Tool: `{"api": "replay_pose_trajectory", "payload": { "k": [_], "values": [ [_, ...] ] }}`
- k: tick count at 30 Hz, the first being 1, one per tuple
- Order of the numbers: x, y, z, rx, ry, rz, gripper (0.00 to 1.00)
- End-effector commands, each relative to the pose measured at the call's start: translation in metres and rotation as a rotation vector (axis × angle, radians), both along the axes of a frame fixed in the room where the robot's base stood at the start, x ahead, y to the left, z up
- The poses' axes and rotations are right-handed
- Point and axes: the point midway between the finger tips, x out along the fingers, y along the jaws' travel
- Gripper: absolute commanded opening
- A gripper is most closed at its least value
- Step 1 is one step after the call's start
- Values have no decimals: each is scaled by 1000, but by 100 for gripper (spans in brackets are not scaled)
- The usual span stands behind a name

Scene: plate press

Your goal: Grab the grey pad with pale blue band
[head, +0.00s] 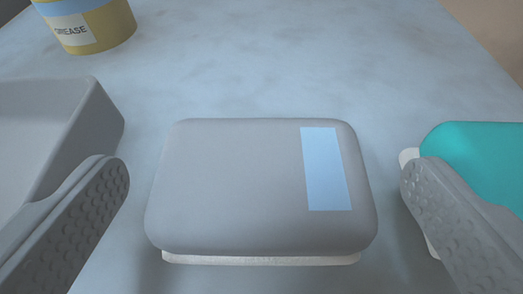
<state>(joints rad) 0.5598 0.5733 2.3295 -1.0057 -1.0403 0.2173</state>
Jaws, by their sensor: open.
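The grey pad (235,185) lies flat in the middle of the head view, with a pale blue band (326,170) across its right part. A thin white layer shows under its near edge. My gripper (265,180) is open and empty between its fingers. One finger is to the left of the pad and the other to the right, with a gap on each side. I cannot tell how far above the surface the fingertips are.
A grey tray (105,112) stands close at the left, partly behind my left finger. A teal pad (480,155) with a white underside lies at the right, partly hidden by my right finger. A yellow grease tin (115,28) stands at the back left. The pale surface (300,70) beyond the grey pad is clear.

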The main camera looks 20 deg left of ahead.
Motion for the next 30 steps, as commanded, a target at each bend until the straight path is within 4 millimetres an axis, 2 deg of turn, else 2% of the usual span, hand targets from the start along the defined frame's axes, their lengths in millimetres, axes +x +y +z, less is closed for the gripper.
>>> {"api": "replay_pose_trajectory", "payload": {
  "k": [10,18,25,30],
  "values": [
    [35,15,-20,0,1,1,100],
    [39,16,-21,0,1,0,100],
    [39,15,-21,1,1,0,55],
    [39,15,-21,1,0,0,54]
  ]
}}
